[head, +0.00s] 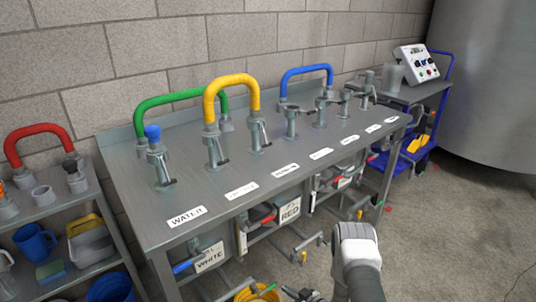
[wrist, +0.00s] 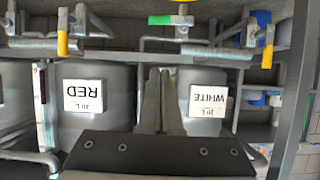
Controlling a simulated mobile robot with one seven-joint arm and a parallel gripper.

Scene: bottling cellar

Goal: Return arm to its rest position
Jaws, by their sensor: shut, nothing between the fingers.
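My gripper (wrist: 160,72) shows in the wrist view with its two grey fingers together and nothing between them. Behind the fingers stand two grey kegs, with a RED label (wrist: 84,95) to the left and a WHITE label (wrist: 208,99) to the right, both upside down in that view. In the head view my white and grey arm rises from the bottom edge, right of centre, in front of the bench. The fingers cannot be made out there.
The steel bench (head: 150,205) carries valves joined by a green hose (head: 160,99), a yellow hose (head: 232,80) and a blue hose (head: 306,69). A shelf (head: 40,206) stands left, a blue trolley (head: 420,153) and large tank (head: 490,80) right. Floor (head: 450,240) at right is mostly clear.

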